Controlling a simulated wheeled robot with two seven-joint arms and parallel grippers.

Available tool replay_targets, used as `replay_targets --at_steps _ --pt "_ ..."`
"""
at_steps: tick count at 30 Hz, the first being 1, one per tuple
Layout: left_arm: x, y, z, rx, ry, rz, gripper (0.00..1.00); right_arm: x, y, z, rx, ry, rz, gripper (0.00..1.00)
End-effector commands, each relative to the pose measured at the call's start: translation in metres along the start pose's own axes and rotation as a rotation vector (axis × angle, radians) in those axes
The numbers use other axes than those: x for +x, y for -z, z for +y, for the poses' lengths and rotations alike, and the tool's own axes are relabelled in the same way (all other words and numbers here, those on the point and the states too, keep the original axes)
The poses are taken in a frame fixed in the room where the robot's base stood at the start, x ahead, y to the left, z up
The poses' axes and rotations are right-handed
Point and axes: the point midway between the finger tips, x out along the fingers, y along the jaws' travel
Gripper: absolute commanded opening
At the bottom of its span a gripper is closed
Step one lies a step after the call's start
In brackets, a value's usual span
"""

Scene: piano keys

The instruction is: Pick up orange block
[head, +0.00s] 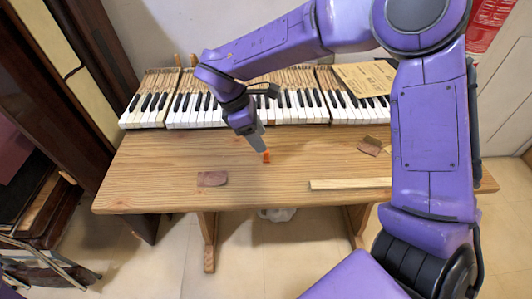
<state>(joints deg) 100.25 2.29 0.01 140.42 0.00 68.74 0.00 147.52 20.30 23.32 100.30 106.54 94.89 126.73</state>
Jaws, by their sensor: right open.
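The small orange block (266,157) stands on the wooden table (150,170) near its middle, in front of the piano keys. My right gripper (262,148) points down at the block from above, with its fingertips at or just behind the block's top. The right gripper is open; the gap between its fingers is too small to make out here. I cannot tell whether a finger touches the block. My left gripper is not in the picture.
Rows of piano keys (190,112) run along the table's back. A brown piece (212,179) lies left of the block. A wooden strip (345,184) lies to the right, with a brown scrap (370,146) behind it. A cardboard sheet (365,78) rests over the keys.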

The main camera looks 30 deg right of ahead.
Motion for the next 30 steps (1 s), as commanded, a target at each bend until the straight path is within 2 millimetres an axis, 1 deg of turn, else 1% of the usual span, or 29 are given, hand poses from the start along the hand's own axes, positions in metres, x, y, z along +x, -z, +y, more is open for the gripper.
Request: replay_targets --at_steps 3,6,9,14,15,17,18,19,20,30 --pt "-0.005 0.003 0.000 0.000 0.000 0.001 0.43 0.021 -0.002 -0.007 -0.002 0.006 -0.003 0.53" --pt "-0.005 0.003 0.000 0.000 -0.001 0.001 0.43 0.037 -0.001 -0.006 -0.001 0.003 -0.001 0.53" --pt "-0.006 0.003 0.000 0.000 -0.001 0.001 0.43 0.044 -0.001 -0.006 -0.002 0.002 -0.001 0.53" --pt "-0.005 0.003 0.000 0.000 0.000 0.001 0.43 0.044 -0.001 -0.006 -0.001 0.001 0.000 0.53" --pt "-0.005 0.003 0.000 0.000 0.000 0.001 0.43 0.044 -0.001 -0.006 -0.001 0.001 0.000 0.47" --pt "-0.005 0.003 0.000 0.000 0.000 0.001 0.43 0.044 -0.001 -0.006 -0.001 0.001 0.000 0.27" --pt "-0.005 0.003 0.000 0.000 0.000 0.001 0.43 0.044 -0.001 -0.006 -0.001 0.001 -0.001 0.14" --pt "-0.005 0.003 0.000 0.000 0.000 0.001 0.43 0.044 -0.001 -0.006 -0.001 0.001 -0.001 0.04" --pt "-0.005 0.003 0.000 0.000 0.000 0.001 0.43 0.044 -0.001 -0.006 -0.001 0.001 0.000 0.00" --pt "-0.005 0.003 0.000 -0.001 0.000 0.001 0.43 0.041 -0.002 -0.006 0.000 0.000 0.000 0.00"
